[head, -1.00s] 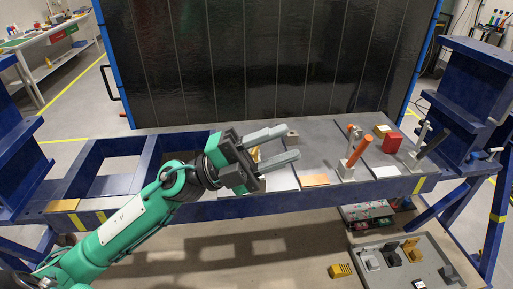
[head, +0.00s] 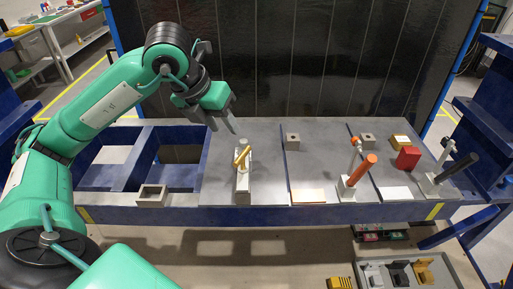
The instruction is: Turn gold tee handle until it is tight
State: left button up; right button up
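The gold tee handle (head: 242,157) sits on top of an upright grey clamp block (head: 243,184) on the grey bench plate. My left gripper (head: 224,131) points down, just above and to the left of the handle. Its two fingers are apart with nothing between them, and they look clear of the handle. The handle's bar shows slightly tilted; its lower stem is partly hidden by the block. My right gripper is not in view.
An orange-handled clamp (head: 358,175) and a black-handled clamp (head: 452,170) stand to the right. A red block (head: 407,158) lies between them. A small grey open box (head: 152,196) sits at the left. A dark panel (head: 300,60) closes the back.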

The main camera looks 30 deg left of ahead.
aim_at(243, 153)
pick_arm(q)
jog(key=p+x, duration=0.2)
jog(key=x, duration=0.9)
jog(key=shift+a+f+p, duration=0.1)
jog(key=shift+f+p, duration=0.2)
jog(key=shift+f, duration=0.1)
jog(key=shift+w+f, duration=0.15)
jog(key=shift+f, duration=0.2)
jog(key=shift+w+f, duration=0.1)
jog(key=shift+f, duration=0.3)
grip_shut()
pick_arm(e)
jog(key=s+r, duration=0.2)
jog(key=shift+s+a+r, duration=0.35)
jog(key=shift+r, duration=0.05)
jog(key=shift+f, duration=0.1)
